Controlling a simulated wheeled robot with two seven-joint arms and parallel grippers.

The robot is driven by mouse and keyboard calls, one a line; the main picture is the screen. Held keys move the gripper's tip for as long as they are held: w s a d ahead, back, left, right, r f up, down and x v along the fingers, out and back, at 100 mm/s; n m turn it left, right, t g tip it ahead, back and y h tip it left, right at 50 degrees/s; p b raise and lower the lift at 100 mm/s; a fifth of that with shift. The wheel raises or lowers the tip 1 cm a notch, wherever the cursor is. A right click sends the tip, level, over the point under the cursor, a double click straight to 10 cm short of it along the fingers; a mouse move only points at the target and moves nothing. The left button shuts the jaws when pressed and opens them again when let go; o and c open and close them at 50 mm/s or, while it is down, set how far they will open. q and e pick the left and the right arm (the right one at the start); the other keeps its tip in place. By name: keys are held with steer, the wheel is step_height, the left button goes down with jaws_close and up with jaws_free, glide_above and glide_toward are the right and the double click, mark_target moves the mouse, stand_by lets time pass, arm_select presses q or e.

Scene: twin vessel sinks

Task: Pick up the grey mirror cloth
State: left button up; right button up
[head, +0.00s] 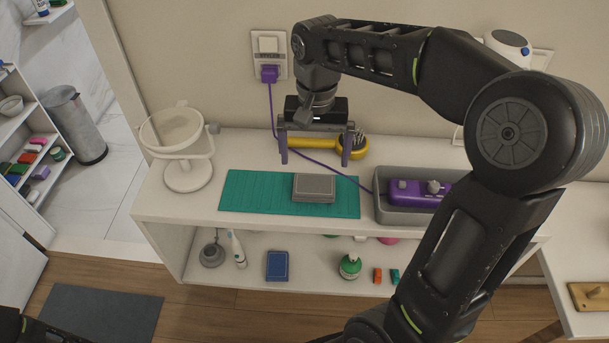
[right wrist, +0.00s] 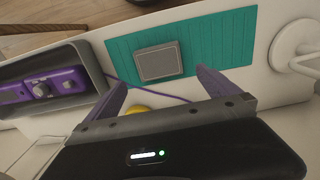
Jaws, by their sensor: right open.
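The grey mirror cloth (head: 314,187) looks like a folded grey rectangle and lies flat on a teal slatted mat (head: 245,192) on the white shelf top. It also shows on the mat in the right wrist view (right wrist: 159,62). My right gripper (head: 316,158) is open and empty, held above the back of the mat with its two purple fingers spread. The cloth lies in front of and below the fingers, apart from them. In the right wrist view the fingers (right wrist: 160,88) point toward the mat. My left gripper is not in view; only dark arm parts show at the lower left.
A yellow-handled brush (head: 312,144) lies behind the mat. A purple cord (head: 330,168) runs behind the mat to the bin.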

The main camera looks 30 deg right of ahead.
mark_target(314, 184)
steer(key=shift+s+r, duration=0.1)
steer(key=shift+s, duration=0.25)
steer(key=shift+w+f, duration=0.15)
steer(key=shift+f, duration=1.2)
steer(key=shift+f+p, duration=0.3)
steer(key=shift+f, duration=0.05)
step_height(314, 184, down, 4)
steer(key=shift+f+p, duration=0.25)
steer(key=shift+p, duration=0.2)
steer(key=shift+a, duration=0.1)
steer(key=shift+c, duration=0.3)
